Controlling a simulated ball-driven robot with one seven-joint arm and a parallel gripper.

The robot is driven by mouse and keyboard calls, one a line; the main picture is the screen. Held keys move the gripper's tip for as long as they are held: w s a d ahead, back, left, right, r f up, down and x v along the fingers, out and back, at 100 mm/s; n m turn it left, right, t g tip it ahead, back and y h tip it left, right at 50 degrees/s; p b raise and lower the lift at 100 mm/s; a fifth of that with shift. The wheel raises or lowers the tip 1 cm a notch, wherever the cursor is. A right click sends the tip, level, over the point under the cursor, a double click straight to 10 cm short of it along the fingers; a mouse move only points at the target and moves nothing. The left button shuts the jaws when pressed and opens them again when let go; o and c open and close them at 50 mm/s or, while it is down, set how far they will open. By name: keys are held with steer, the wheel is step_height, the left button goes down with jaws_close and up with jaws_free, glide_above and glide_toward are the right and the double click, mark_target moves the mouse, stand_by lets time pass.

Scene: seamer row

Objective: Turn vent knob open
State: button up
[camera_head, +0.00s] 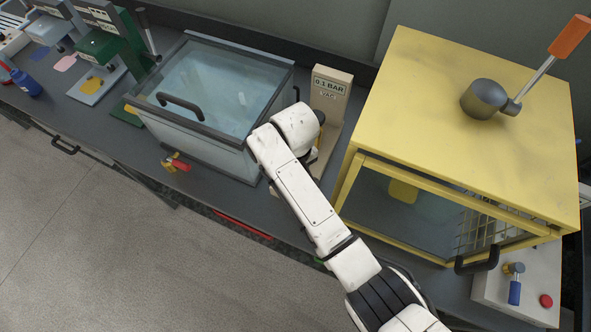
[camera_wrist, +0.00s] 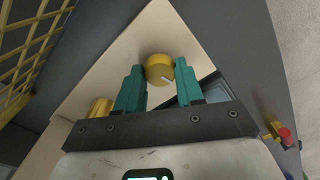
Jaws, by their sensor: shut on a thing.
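The yellow vent knob (camera_wrist: 159,68) shows in the wrist view, a round knob with a pale pointer line on its face. It sits at the cream panel of a stand. My gripper (camera_wrist: 160,78) has its two teal fingers on either side of the knob and is shut on it. In the head view the cream stand (camera_head: 331,88) carries a label reading 0.1 BAR and VAC. My white arm reaches to this stand and hides the knob and my gripper there.
A glass-lidded tank (camera_head: 215,85) with a black handle stands left of the stand. A large yellow cabinet (camera_head: 440,100) with an orange-handled lever (camera_head: 569,37) stands close on the right. A red-handled valve (camera_head: 177,163) juts from the tank's front. Open floor lies at lower left.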

steer(key=shift+m, duration=1.3)
steer(key=o, duration=1)
steer(key=shift+o, duration=0.2)
steer(key=shift+r, duration=0.1)
step_height(320, 180, up, 11)
steer(key=shift+f+b, duration=0.2)
steer(key=shift+b, duration=0.1)
